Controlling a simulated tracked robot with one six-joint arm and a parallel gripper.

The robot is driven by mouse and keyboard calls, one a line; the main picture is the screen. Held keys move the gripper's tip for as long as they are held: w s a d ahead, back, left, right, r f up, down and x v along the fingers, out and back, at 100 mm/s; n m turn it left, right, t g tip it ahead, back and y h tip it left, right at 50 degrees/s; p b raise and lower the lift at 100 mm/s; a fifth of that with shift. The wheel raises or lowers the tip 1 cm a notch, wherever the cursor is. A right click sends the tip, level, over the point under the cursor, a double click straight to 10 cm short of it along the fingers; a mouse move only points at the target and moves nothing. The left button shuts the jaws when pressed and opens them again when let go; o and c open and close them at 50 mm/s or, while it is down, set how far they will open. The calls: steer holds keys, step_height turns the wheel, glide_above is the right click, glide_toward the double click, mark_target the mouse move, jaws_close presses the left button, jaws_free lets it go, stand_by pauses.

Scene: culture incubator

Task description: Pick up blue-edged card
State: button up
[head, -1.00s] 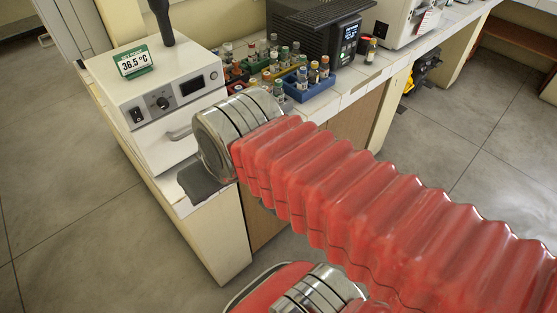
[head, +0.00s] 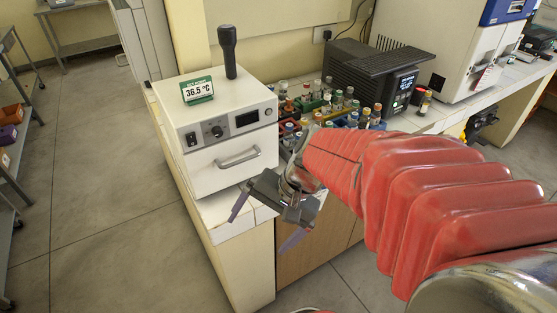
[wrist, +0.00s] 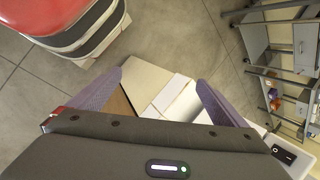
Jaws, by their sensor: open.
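A small card (head: 198,90) reading 36.5 °C stands on top of a white incubator box (head: 190,136). Its edge looks green; I see no blue-edged card. My gripper (head: 262,234) is open and empty, in front of the incubator's lower right, below the handle and beside the counter's front edge. It points downward, well below the card. In the wrist view, my gripper's two purple fingers (wrist: 158,80) are spread apart over the counter corner and floor, with nothing between them. The card does not show in the wrist view.
A black upright handle (head: 228,50) stands on the incubator just right of the card. Racks of vials (head: 340,112) and a black device (head: 372,70) stand on the counter to the right. A shelf cart (head: 14,130) is at the far left. Floor left of the counter is clear.

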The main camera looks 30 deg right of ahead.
steer(key=w+d+f+m+t+y, duration=0.2)
steer(key=d+f+m+t, duration=0.15)
steer(key=d+m, duration=0.3)
steer(key=w+d+f+m+t+y, duration=0.1)
steer(key=w+d+f+m+t, duration=0.15)
steer(key=d+f+m, duration=0.45)
steer(key=s+d+f+m+t+h, duration=0.2)
steer(key=d+f+m+h, duration=0.1)
steer(key=d+m, duration=0.4)
steer(key=s+d+f+m+t+h, duration=0.2)
steer(key=d+f+m+h, duration=0.1)
steer(key=d+f+m, duration=0.2)
steer(key=d+m, duration=0.2)
steer(key=d, duration=0.2)
steer(key=shift+s+d+t, duration=0.25)
steer(key=shift+s+t, duration=0.1)
steer(key=shift+t, duration=0.05)
steer(key=shift+w+f, duration=0.15)
glide_toward(321, 196)
steer(key=shift+w+a+f, duration=0.3)
steer(key=shift+a+f, duration=0.1)
steer(key=shift+f, duration=0.25)
steer(key=shift+w+a+f, duration=0.3)
steer(key=shift+a+f, duration=0.1)
steer(key=shift+f, duration=0.25)
steer(key=shift+w+a+f, duration=0.3)
steer(key=shift+a+f, duration=0.1)
steer(key=shift+f, duration=0.2)
steer(key=shift+w, duration=0.1)
